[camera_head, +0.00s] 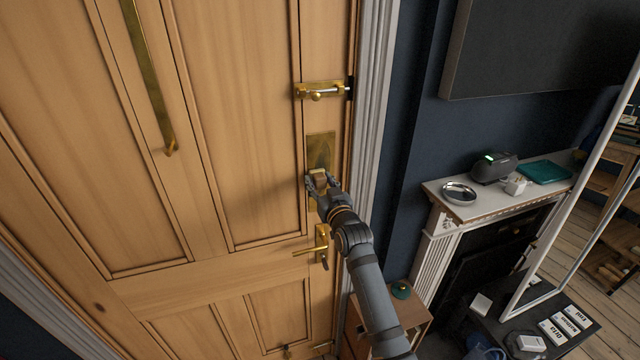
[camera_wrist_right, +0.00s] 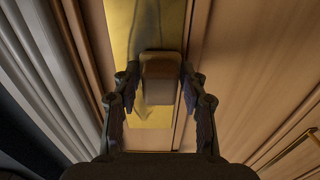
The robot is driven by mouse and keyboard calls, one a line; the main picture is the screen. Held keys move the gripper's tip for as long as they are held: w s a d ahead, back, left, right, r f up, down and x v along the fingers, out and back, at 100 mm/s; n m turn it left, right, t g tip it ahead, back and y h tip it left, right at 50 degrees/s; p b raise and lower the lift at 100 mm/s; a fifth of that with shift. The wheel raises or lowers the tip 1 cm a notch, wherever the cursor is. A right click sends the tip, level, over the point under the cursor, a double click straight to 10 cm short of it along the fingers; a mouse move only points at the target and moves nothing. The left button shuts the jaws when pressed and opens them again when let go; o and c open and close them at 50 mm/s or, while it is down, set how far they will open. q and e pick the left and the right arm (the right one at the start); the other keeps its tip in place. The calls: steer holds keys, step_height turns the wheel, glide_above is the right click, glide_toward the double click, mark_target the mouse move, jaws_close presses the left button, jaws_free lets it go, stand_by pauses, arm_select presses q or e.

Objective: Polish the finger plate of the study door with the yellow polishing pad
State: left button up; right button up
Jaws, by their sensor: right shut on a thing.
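The brass finger plate (camera_head: 320,147) is a tall gold rectangle on the door's right stile, between the bolt and the lever handle. In the right wrist view the plate (camera_wrist_right: 132,30) shows behind the pad, with a darker patch above it. My right gripper (camera_head: 318,183) is in front of the plate's lower part and shut on the polishing pad (camera_wrist_right: 160,80), a small block whose visible back looks tan-brown. The pad's working face is turned to the plate and hidden; I cannot tell for sure whether it touches. My left gripper is not in view.
The wooden door (camera_head: 230,120) carries a brass bolt (camera_head: 318,92) above the plate, a lever handle (camera_head: 318,244) below and a long pull bar (camera_head: 150,80) at left. A white mantel (camera_head: 470,208) with a metal dish (camera_head: 459,193) stands right. A small side table (camera_head: 415,312) stands below.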

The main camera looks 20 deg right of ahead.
mark_target(316, 150)
step_height(316, 150, up, 3)
steer(key=shift+r+p, duration=0.1)
steer(key=shift+p, duration=0.95)
steer(key=shift+r, duration=2.45)
step_height(316, 150, down, 17)
steer(key=b, duration=1.1)
